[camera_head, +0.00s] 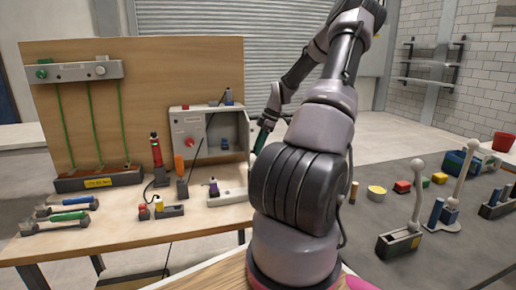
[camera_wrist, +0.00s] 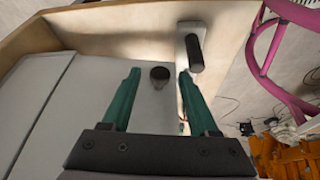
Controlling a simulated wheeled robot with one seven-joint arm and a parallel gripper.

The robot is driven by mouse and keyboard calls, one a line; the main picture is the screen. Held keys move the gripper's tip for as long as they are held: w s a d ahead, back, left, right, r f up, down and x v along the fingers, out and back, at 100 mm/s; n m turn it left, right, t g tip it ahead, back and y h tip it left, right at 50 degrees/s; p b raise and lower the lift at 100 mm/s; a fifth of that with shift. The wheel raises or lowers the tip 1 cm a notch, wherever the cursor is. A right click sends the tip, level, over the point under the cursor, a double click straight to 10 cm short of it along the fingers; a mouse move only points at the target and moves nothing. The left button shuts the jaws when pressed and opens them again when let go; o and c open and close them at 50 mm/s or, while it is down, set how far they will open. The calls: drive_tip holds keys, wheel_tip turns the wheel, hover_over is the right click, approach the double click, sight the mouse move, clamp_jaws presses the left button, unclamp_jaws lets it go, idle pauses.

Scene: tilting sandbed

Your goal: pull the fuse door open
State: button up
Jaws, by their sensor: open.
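A grey box (camera_head: 206,128) with a red knob on its front stands at the right part of the wooden table. My gripper (camera_head: 263,134) is at the box's right edge, partly hidden by my arm. In the wrist view my gripper (camera_wrist: 155,85) is open with two green fingers. A dark round knob (camera_wrist: 159,76) on a pale grey panel (camera_wrist: 105,100) shows between the fingers. A black cylindrical handle (camera_wrist: 196,54) on a grey metal plate is close to the right fingertip. I cannot tell which of these belongs to the fuse door, or whether that door is open.
Tools (camera_head: 62,215) lie at the table's front left. A black-based rack with green rods (camera_head: 95,180) stands behind them. Small blocks and a black base (camera_head: 168,210) are in front of the box. A grey table (camera_head: 440,250) with several objects is on the right.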

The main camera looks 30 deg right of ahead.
drive_tip(key=v, duration=1)
drive_tip(key=shift+d+r, duration=0.2)
drive_tip(key=shift+r, duration=0.05)
drive_tip(key=shift+s, duration=0.15)
